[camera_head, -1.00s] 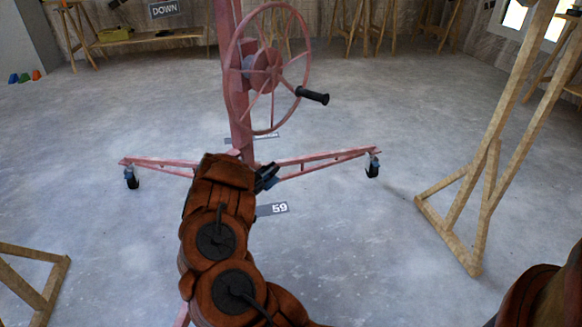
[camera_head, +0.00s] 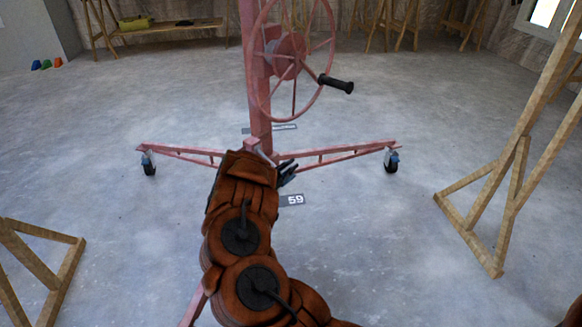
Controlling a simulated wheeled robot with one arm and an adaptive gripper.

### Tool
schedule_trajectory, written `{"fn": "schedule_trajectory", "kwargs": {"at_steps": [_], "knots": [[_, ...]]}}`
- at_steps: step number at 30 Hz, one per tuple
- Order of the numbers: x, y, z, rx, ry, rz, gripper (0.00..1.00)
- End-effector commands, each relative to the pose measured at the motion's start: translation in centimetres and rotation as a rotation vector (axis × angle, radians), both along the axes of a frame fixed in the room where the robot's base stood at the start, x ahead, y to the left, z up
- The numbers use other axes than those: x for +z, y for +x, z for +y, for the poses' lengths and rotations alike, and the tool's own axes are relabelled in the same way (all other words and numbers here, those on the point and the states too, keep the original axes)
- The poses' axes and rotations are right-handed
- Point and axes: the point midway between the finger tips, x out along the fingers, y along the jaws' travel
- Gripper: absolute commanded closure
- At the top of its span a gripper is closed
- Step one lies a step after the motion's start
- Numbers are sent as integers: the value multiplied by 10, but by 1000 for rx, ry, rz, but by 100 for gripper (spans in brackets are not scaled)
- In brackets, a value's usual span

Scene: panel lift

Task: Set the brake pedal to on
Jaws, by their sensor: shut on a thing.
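The pink panel lift stands ahead, with its mast (camera_head: 250,70), spoked wheel (camera_head: 287,57) and black crank handle (camera_head: 336,84). I cannot clearly make out the brake pedal. My gripper (camera_head: 288,172) is low by the foot of the mast, just beyond my orange arm, which covers much of that area. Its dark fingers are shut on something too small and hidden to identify. The crank handle is free, well above my gripper.
A wooden trestle (camera_head: 510,170) stands on the right, and another (camera_head: 45,270) at the lower left. A bench (camera_head: 170,33) is at the back wall. Floor on both sides of the lift is clear.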

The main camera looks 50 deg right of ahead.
Motion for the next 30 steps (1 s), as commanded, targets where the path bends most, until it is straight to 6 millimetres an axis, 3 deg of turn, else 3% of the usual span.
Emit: {"fn": "schedule_trajectory", "kwargs": {"at_steps": [1,2,8,20,30], "knots": [[-1,6,4,18,3,0,100],[-1,6,4,17,4,0,86],[-1,3,1,10,3,1,65],[-1,1,5,4,3,1,65],[-2,1,62,9,6,1,65]]}}
